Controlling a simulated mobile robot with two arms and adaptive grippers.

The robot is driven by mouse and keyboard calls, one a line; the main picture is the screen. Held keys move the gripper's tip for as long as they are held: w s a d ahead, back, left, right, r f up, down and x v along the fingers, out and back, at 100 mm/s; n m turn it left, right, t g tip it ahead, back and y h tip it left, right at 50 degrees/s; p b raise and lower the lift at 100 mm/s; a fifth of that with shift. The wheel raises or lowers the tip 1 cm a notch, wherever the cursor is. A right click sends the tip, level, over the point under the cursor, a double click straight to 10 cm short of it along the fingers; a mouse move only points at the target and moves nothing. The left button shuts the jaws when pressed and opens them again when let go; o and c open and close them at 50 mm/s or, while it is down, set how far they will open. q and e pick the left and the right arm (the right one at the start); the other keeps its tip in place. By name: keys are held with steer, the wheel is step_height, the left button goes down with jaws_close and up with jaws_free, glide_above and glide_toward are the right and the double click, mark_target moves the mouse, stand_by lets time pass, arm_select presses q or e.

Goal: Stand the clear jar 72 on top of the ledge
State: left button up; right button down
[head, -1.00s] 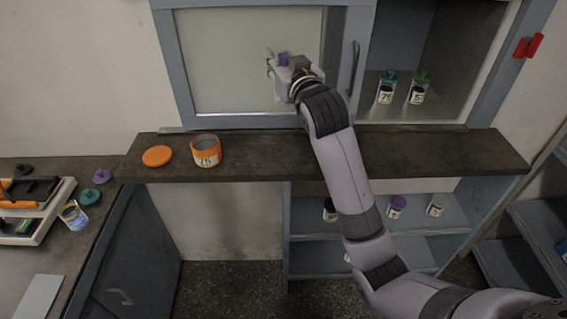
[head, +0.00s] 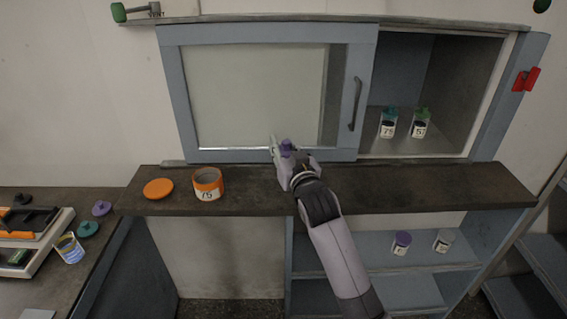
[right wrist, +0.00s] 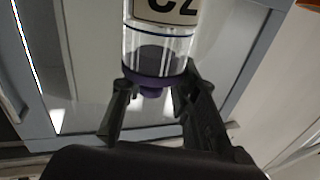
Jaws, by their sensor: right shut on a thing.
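My right gripper (head: 284,152) is shut on a clear jar with a purple lid (head: 287,146). In the right wrist view the jar (right wrist: 160,40) shows a clear body and a cream label whose number is cut off. My right gripper's fingers (right wrist: 150,100) close around its purple-lid end. In the head view the gripper hides most of the jar. The ledge (head: 430,187) is a long dark shelf below the sliding glass door. The gripper is over its back part, near the door. I cannot tell whether the jar touches the ledge. My left gripper is not in view.
An orange-lidded-type tub (head: 208,184) and a loose orange lid (head: 158,189) are on the ledge's left part. Jars with teal (head: 388,122) and green (head: 420,122) lids stand in the open cabinet. The ledge right of my arm is clear.

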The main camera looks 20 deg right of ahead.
steer(key=shift+f, duration=2.45)
steer(key=c, duration=1.2)
jaws_free()
steer(key=shift+f, duration=0.15)
steer(key=shift+s, duration=0.1)
steer(key=s+b, duration=0.1)
steer(key=s, duration=1.1)
steer(key=shift+w, duration=0.1)
